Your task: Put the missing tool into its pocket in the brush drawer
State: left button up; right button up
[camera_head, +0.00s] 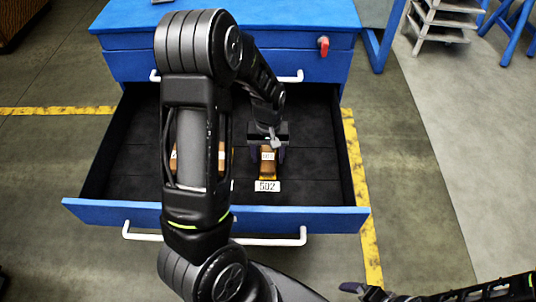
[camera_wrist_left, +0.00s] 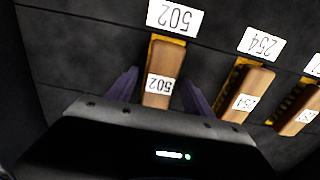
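The brush drawer (camera_head: 310,215) is pulled open below the blue cabinet. A wooden brush block labelled 502 (camera_wrist_left: 160,75) lies at the yellow-edged pocket beside the 502 tag (camera_wrist_left: 172,17). The block also shows in the head view (camera_head: 268,160). I cannot tell how deep it sits. My left gripper (camera_head: 267,154) is low in the drawer, its purple fingers on either side of the block with gaps showing, so it is open. My right gripper (camera_head: 354,289) is partly in view at the bottom right, outside the drawer; its opening is unclear.
Block 254 (camera_wrist_left: 245,93) and another labelled block (camera_wrist_left: 299,108) lie in a row beside block 502. My left arm hides part of the drawer's middle. The drawer's dark floor (camera_head: 312,165) is bare at the right. A red knob (camera_head: 323,43) sits on the cabinet front.

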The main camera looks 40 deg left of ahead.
pick_arm(q)
jog(key=shift+o, duration=0.4)
jog(key=shift+r, duration=3.9)
